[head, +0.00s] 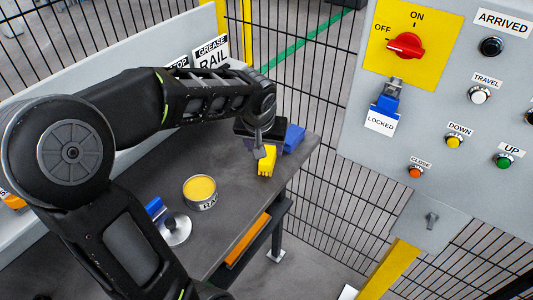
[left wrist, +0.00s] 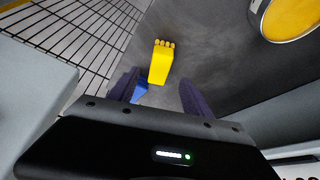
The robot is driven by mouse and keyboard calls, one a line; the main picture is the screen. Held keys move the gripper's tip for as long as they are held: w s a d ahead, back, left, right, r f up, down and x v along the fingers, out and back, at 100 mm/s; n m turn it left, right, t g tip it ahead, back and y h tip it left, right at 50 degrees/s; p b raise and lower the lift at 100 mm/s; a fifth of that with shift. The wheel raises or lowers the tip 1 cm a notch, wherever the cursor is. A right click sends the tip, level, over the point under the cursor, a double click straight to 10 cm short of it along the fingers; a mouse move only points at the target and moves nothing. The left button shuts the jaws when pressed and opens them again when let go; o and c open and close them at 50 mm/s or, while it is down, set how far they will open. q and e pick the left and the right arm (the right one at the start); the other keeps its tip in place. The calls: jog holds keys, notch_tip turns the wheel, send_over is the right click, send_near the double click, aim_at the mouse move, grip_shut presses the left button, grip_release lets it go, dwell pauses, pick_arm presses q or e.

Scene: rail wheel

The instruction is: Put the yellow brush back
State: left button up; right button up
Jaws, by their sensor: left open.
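The yellow brush (head: 267,161) is at the far right end of the dark table, with its knobbly end toward the table's front. In the left wrist view, the yellow brush (left wrist: 159,64) lies ahead of my fingers, roughly midway between them. My left gripper (head: 260,151) is at the brush's rear end in the head view. Its two fingers stand apart in the left wrist view (left wrist: 159,80), with nothing clamped. A blue block (head: 293,138) is right behind the brush, partly hidden by the gripper. My right gripper is not in view.
An open can (head: 200,191) of yellow grease stands on the table (head: 240,205). A silver disc with a blue part (head: 176,229) lies nearer. A wire fence borders the far side. A grey control panel (head: 450,100) stands at the right.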

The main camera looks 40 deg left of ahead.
pick_arm(q)
jog(key=v, duration=0.5)
jog(key=shift+r, duration=0.1)
dwell(0.4)
jog(key=w+d+f+m+t+h, duration=0.2)
jog(key=w+d+f+m+h, duration=0.1)
jog(key=w+d+f, duration=0.45)
jog(key=s+d+f+h, duration=0.1)
jog(key=d+f+h, duration=0.1)
jog(key=d+f, duration=0.85)
jog(key=s+d+f+g, duration=0.3)
jog(key=s+d+f, duration=0.1)
jog(key=s+f, duration=0.7)
jog(key=s+d+f+g, duration=0.2)
jog(key=s+d+f, duration=0.3)
jog(key=s+f, duration=0.6)
jog(key=shift+s+d+f+g+h, duration=0.2)
jog(key=shift+s+f+g+h, duration=0.15)
jog(key=shift+s, duration=0.3)
jog(key=shift+c, duration=0.3)
